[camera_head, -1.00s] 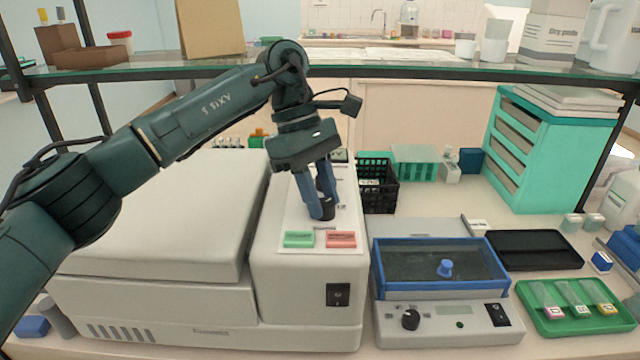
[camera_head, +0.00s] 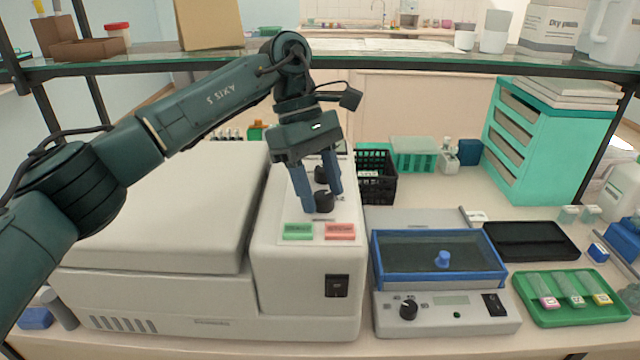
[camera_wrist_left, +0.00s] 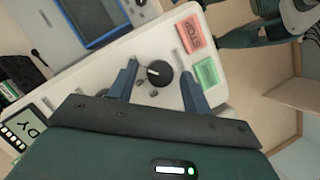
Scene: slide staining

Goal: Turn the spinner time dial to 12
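The spinner (camera_head: 300,265) is a large pale machine with a lid and a sloped control panel. The panel has a front black dial (camera_head: 323,201) and a rear black dial (camera_head: 321,174). I cannot tell which one is the time dial. My left gripper (camera_head: 322,200) is open above the panel, with its blue fingers on either side of the front dial. In the left wrist view this dial (camera_wrist_left: 158,73) sits between the spread fingers with gaps beside it. Its white mark shows, but the scale numbers are unreadable. My right gripper is not in view.
A green button (camera_head: 298,231) and a red button (camera_head: 340,231) lie in front of the dials. A hotplate-like device with its own knob (camera_head: 408,309) stands to the right. A black basket (camera_head: 377,178) is behind it. A glass shelf (camera_head: 400,66) crosses above.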

